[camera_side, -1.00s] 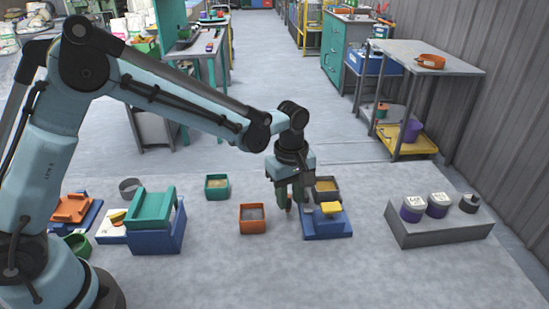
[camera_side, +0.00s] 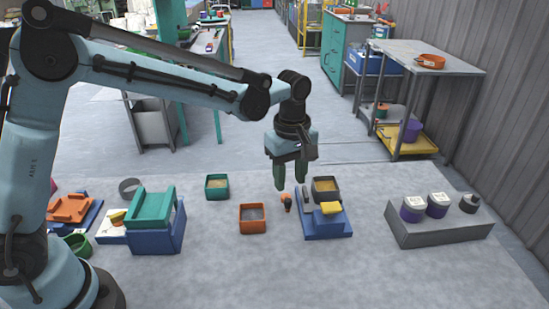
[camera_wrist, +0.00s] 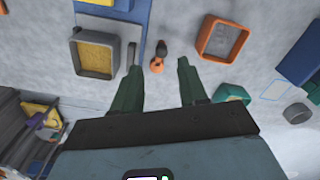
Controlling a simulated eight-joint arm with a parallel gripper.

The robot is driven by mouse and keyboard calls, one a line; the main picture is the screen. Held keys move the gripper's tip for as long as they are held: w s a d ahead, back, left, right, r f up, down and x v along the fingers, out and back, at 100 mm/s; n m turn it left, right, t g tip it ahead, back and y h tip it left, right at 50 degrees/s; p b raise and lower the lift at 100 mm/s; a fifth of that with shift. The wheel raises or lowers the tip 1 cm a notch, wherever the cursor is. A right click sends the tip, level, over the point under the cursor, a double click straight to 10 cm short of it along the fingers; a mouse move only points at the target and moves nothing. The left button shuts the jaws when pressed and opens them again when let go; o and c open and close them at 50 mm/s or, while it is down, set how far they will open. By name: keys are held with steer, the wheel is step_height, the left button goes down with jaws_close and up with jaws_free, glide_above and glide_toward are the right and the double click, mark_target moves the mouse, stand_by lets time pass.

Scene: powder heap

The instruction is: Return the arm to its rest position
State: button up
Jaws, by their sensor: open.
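My gripper (camera_side: 289,172) hangs from my arm with its fingers pointing down, open and empty. It is above a small orange and dark tool (camera_side: 287,202) that stands on the grey surface just left of the blue stand. In the wrist view my gripper (camera_wrist: 167,73) has its two green fingers spread apart. The orange and dark tool (camera_wrist: 157,62) shows beyond and between the fingertips, apart from them.
A blue stand (camera_side: 341,230) with a yellow block (camera_side: 330,208) and a dark bin (camera_side: 325,190) are close by. An orange bin (camera_side: 252,219) and a green bin (camera_side: 217,187) lie left. A grey platform (camera_side: 440,235) with lidded jars is at right. The front floor is clear.

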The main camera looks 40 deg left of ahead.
steer(key=shift+r, duration=0.85)
steer(key=shift+a, duration=0.1)
steer(key=shift+s+a+r, duration=0.2)
steer(key=shift+r, duration=0.05)
steer(key=s+a+r+m+t, duration=0.1)
steer(key=s+a+m+t, duration=0.2)
steer(key=s+a+m, duration=0.2)
steer(key=s+a+r+m+t, duration=0.2)
steer(key=s+a+m+t, duration=0.2)
steer(key=s+m, duration=0.4)
steer(key=shift+s+a+r+m, duration=0.3)
steer(key=shift+s+a, duration=0.4)
steer(key=shift+s, duration=0.2)
